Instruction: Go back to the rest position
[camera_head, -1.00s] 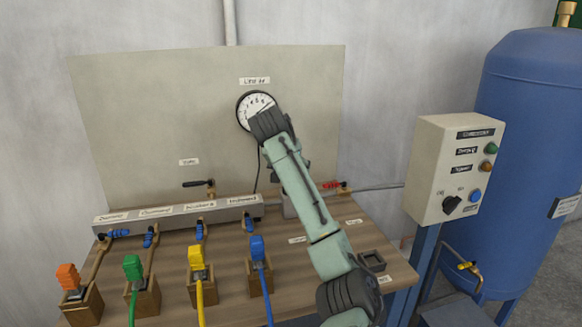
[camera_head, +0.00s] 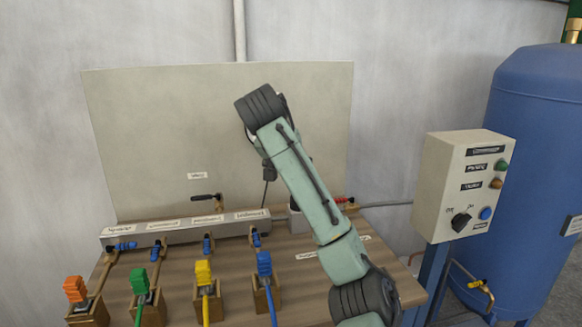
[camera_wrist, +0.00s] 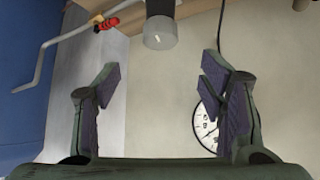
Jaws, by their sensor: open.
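My gripper (camera_wrist: 163,80) is open and empty in the wrist view, its dark fingers spread on both sides. In the head view my arm rises before the beige panel (camera_head: 140,120), and its gripper is mostly hidden behind it. The round white pressure gauge (camera_wrist: 206,128) shows in the wrist view, partly covered by the right finger. It is hidden behind my arm in the head view. A grey cylinder (camera_wrist: 160,28) is at the top of the wrist view, apart from the fingers.
Orange (camera_head: 75,289), green (camera_head: 139,281), yellow (camera_head: 203,271) and blue (camera_head: 264,264) connectors stand in wooden holders on the bench. A manifold bar (camera_head: 185,229) lies behind them. The control box (camera_head: 450,180) and blue tank (camera_head: 540,130) stand at right. A red-handled valve (camera_wrist: 107,23) shows in the wrist view.

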